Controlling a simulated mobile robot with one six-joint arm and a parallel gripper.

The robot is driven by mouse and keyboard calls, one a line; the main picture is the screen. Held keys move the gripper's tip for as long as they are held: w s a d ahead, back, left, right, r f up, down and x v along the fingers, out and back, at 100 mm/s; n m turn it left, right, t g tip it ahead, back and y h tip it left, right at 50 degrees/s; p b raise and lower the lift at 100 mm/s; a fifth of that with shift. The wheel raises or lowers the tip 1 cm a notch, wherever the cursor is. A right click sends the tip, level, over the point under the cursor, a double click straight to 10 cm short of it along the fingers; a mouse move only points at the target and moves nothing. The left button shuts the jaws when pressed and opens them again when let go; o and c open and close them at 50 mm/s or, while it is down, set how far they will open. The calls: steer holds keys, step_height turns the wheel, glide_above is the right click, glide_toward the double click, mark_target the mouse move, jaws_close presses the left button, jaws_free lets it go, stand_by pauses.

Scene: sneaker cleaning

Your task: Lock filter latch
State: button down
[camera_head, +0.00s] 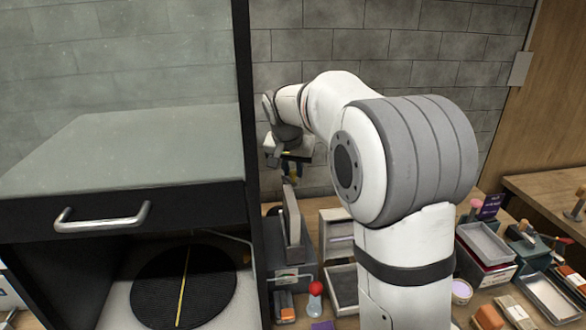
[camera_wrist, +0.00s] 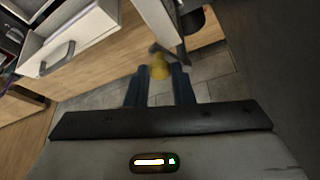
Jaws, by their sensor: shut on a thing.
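My gripper (camera_wrist: 160,76) shows in the wrist view with two dark blue fingers on either side of a small yellow piece (camera_wrist: 158,66). It is shut on this piece, which may be the latch; its shape is mostly hidden. In the head view my gripper (camera_head: 291,172) points down above the grey unit (camera_head: 291,262) with an upright panel (camera_head: 292,214), behind the cabinet's right edge. The gripper is small there, and contact with the unit cannot be told. I cannot make out a latch on the unit for certain.
A black-framed cabinet (camera_head: 120,212) with a metal handle (camera_head: 102,219) fills the left, a dark round mat (camera_head: 185,285) inside it. A red-knobbed thing (camera_head: 315,290), trays (camera_head: 341,285) and brushes crowd the bench. A white drawer (camera_wrist: 75,35) is at the wrist view's upper left.

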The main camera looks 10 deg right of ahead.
steer(key=c, duration=1.3)
jaws_free()
steer(key=shift+r, duration=0.1)
steer(key=v, duration=0.7)
steer(key=shift+s+r+b, duration=0.15)
steer(key=shift+r+b, duration=0.1)
steer(key=shift+b, duration=0.15)
